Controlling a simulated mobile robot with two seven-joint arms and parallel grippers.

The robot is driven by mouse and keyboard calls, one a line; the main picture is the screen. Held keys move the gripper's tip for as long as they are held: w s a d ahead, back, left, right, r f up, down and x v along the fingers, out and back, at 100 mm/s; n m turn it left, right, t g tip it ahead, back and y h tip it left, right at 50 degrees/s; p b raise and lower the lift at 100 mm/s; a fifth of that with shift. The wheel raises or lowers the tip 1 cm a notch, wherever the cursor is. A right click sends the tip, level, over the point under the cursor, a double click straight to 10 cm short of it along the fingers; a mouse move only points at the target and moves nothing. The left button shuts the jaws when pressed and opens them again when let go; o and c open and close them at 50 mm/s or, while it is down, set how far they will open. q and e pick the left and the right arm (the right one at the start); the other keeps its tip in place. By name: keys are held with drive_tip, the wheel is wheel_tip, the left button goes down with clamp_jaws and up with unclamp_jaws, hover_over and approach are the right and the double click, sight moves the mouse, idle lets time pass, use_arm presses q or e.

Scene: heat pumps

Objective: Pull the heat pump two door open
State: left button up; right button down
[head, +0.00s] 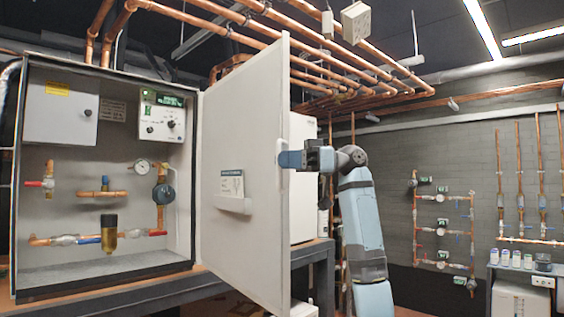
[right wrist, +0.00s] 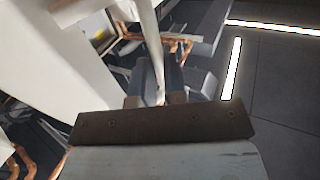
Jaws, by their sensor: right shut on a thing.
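The heat pump two door (head: 243,185) is a white panel standing wide open, swung out to the right of its cabinet (head: 62,155). My right gripper (head: 288,159) is at the door's free edge, shut on the pale handle (head: 280,150). In the right wrist view the gripper (right wrist: 158,92) has a white strip (right wrist: 150,45) between its fingers; handle or door edge, I cannot tell there. The cabinet interior shows a control box (head: 162,116), a gauge, valves and copper pipes. My left gripper is not in view.
The cabinet stands on a dark bench (head: 110,297). Another white unit (head: 303,180) stands behind the door. Copper pipes (head: 330,70) run overhead. Wall pipes with valves (head: 442,229) and a shelf (head: 520,270) are at the right, beyond open room.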

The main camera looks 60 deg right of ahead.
drive_tip(key=shift+s+d, duration=0.1)
drive_tip(key=shift+d, duration=0.15)
drive_tip(key=shift+r, duration=0.1)
drive_tip(key=c, duration=1.6)
unclamp_jaws()
drive_tip(key=shift+o, duration=0.8)
drive_tip(key=b+v, duration=0.2)
drive_tip(key=v, duration=1.1)
drive_tip(key=shift+d, duration=0.25)
